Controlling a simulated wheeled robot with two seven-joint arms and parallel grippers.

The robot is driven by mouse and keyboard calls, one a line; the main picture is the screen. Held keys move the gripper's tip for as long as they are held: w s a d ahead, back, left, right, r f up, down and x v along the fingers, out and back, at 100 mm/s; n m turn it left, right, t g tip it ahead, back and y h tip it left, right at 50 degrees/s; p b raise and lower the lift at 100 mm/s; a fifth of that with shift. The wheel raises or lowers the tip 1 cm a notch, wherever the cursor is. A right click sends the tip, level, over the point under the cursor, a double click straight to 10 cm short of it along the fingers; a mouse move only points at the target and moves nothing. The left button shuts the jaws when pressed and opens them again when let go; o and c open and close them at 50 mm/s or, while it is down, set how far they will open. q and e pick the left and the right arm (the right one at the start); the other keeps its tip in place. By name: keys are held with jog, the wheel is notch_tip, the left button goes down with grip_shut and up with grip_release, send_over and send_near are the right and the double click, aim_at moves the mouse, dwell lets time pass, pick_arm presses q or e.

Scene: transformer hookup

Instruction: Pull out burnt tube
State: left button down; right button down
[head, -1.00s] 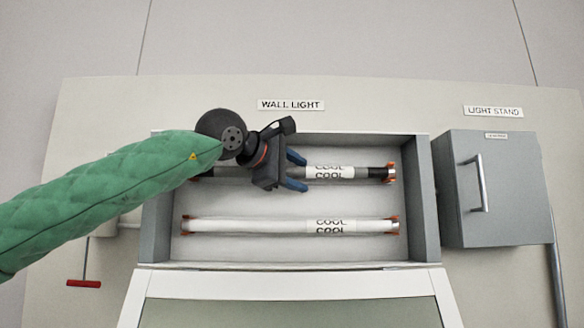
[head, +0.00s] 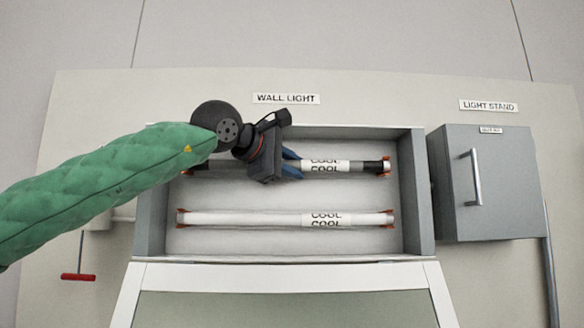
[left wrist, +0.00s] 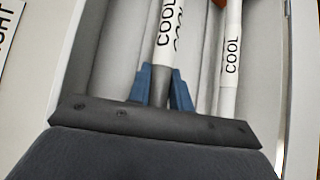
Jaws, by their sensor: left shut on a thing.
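The burnt tube (head: 328,166) is the upper tube in the open wall light box, white at the "COOL" label with dark sections toward its ends. Its right end sits at an orange holder; its left part is mostly hidden behind my arm and gripper. My left gripper (head: 291,163) is at the tube's middle, left of the label. In the left wrist view, the blue fingers (left wrist: 165,88) are shut on either side of the grey part of the burnt tube (left wrist: 167,30). My right gripper is not in view.
A clean white tube (head: 260,218) lies below in the wall light box (head: 417,195), between orange holders. The box's cover (head: 285,280) hangs open below. The grey light stand cabinet (head: 510,185) is closed at the right. A red handle (head: 78,277) hangs at lower left.

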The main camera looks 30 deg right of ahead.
pick_arm(q)
jog(key=shift+s+f, duration=0.1)
jog(key=shift+s, duration=0.15)
jog(key=shift+s+a+b, duration=0.25)
jog(key=shift+b, duration=0.15)
jog(key=shift+s+a+b, duration=0.35)
jog(key=shift+s+b, duration=0.2)
jog(key=shift+s+a+b, duration=0.35)
jog(key=shift+s+b, duration=0.2)
jog(key=shift+s, duration=0.1)
dwell(0.3)
jog(key=s+a+b, duration=0.1)
jog(key=s+b, duration=0.1)
jog(key=s+a+b, duration=0.1)
jog(key=s, duration=0.1)
jog(key=shift+a, duration=0.3)
dwell(0.3)
